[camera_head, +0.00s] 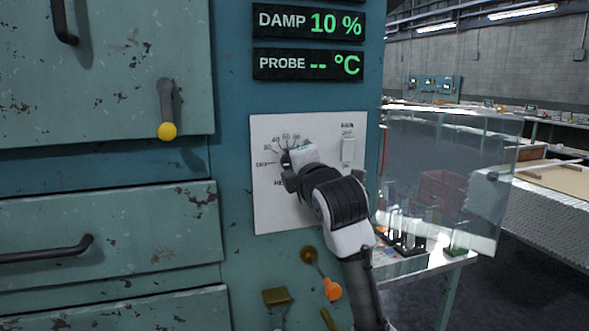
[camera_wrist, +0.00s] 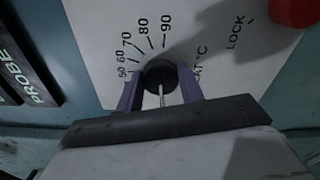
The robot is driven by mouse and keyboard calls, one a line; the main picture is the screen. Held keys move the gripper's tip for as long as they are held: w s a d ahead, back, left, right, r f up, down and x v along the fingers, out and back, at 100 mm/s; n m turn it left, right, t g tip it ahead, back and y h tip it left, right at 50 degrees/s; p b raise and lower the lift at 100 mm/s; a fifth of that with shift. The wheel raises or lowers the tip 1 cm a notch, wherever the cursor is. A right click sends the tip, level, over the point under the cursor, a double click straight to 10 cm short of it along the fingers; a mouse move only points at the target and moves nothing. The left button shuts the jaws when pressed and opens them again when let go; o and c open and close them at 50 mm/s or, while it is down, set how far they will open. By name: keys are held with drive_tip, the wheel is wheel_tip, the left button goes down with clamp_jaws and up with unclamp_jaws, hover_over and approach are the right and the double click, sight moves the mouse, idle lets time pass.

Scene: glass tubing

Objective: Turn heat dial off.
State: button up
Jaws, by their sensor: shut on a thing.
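The heat dial is a round dark knob (camera_wrist: 160,76) on a pale panel, and its face shows in the wrist view between my fingers. My gripper (camera_wrist: 159,85) is shut on the dial, with one purple finger on each side. A pale line on the knob points down in the wrist view, toward my gripper. Printed marks from 50 to 90 fan out above the knob. In the head view my gripper (camera_head: 291,168) is at the left half of the white panel (camera_head: 270,215) and covers most of the dial, beside an OFF mark.
A MAIN switch (camera_head: 348,150) sits right of the dial. Displays (camera_head: 308,65) above read DAMP 10 % and PROBE with dashes. A yellow-tipped lever (camera_head: 167,130) is at left and an orange-tipped handle (camera_head: 332,289) below. A clear pane (camera_head: 450,180) stands at right. A red knob (camera_wrist: 294,10) shows in the wrist view.

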drive_tip(key=shift+f+n, duration=0.1)
drive_tip(key=shift+n, duration=0.2)
drive_tip(key=o, duration=1)
drive_tip(key=b+v, duration=0.3)
drive_tip(key=v, duration=1.1)
drive_tip(key=shift+w+a, duration=0.1)
